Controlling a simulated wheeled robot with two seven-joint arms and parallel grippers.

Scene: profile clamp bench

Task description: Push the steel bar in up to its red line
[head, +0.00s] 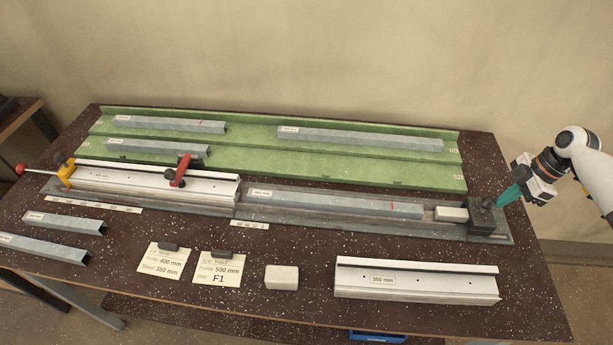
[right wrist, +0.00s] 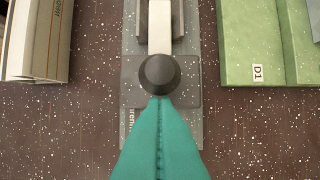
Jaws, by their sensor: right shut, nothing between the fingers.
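The steel bar (head: 330,202) lies in the long grey bed, its red line (head: 391,206) near its right end. Its left end meets the right end of the white profile (head: 150,185) in the clamp fixture; how far it reaches inside is hidden. A pale block (head: 451,214) sits just right of the bar, and right of that is a dark end block with a knob (head: 487,203). My right gripper (head: 502,199) is shut and empty at this knob. In the right wrist view its teal fingertips (right wrist: 160,100) are right against the black knob (right wrist: 160,74); contact is unclear.
A green rack (head: 270,160) behind holds several grey bars. A red-handled clamp (head: 181,170) and a yellow stop (head: 66,172) are on the fixture. Cards (head: 218,267), a pale block (head: 281,277) and a white profile (head: 415,282) lie in front. Two grey bars lie front left.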

